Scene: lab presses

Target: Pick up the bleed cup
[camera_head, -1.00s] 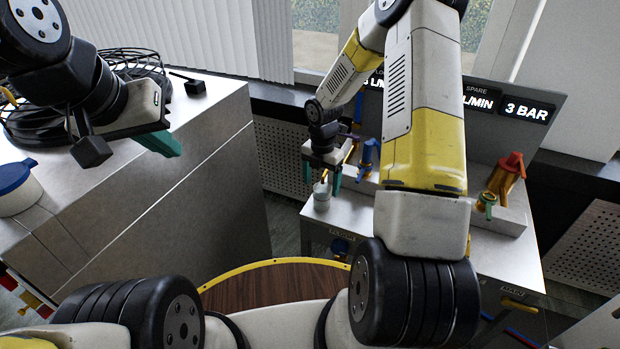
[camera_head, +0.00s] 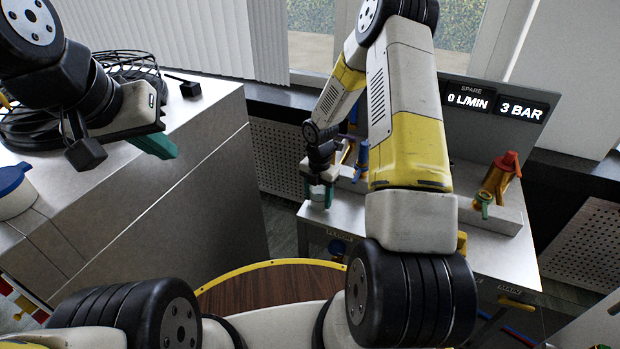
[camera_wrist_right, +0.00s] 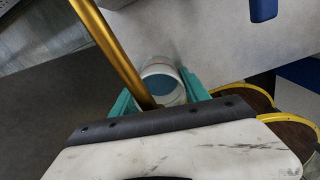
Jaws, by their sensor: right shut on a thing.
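The bleed cup is a small white cup (camera_head: 318,192) with a blue-looking inside, near the left front corner of the metal bench. My right gripper (camera_head: 323,194) is lowered around it, with its green fingers shut on the cup's sides. In the right wrist view the cup (camera_wrist_right: 163,82) sits between the two green fingers (camera_wrist_right: 161,94), its round mouth partly hidden by the gripper body. I cannot tell whether the cup touches the bench. My left gripper (camera_head: 128,146) is at the upper left over the grey cabinet; one green finger shows, and its opening cannot be judged.
A golden pipe (camera_wrist_right: 107,45) passes close beside the cup. Blue (camera_head: 361,158) and red-orange (camera_head: 497,178) valves stand on the bench (camera_head: 490,250), under a panel reading 0 L/MIN and 3 BAR. A blue-lidded white container (camera_head: 14,192) and black cable coil (camera_head: 40,125) sit on the left cabinet.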

